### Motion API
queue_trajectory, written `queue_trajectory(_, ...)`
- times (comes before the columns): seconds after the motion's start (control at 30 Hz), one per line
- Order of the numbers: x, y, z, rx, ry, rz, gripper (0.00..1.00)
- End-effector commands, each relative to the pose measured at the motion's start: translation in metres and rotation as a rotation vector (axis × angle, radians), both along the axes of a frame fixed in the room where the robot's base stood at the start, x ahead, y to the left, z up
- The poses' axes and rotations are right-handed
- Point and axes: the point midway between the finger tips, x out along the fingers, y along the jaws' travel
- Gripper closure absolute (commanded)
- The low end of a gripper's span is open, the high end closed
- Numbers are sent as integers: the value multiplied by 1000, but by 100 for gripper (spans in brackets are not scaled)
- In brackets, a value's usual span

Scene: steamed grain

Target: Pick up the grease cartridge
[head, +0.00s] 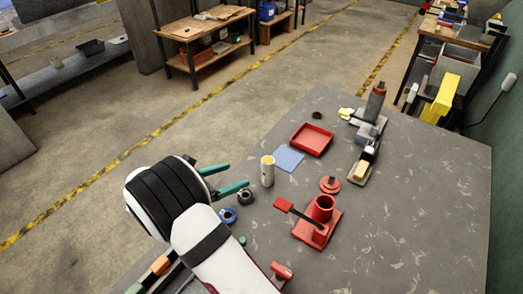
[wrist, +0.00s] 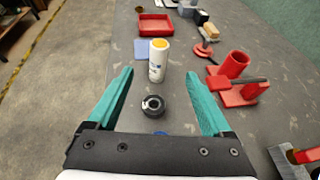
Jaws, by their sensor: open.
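The grease cartridge (head: 267,172) is a white cylinder with an orange-yellow top, standing upright on the grey table. In the wrist view the cartridge (wrist: 157,62) appears in line with the gap between my fingertips, farther out. My gripper (head: 239,175) has teal fingers, spread open and empty. In the head view its fingertips point at the cartridge from the left and look a little short of it. In the wrist view my gripper (wrist: 160,75) frames a black ring (wrist: 153,107) on the table nearer to me.
A blue sheet (head: 288,158) and red tray (head: 312,140) lie behind the cartridge. A black ring (head: 245,196) and blue ring (head: 228,215) lie near my gripper.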

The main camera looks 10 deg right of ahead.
Motion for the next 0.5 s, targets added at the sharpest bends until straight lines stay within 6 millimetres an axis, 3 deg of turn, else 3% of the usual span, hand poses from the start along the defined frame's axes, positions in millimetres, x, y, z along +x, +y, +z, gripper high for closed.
queue_trajectory(0.3,43,-65,-33,-3,3,-2,16)
queue_trajectory(0.5,58,-86,-43,-2,2,-2,16)
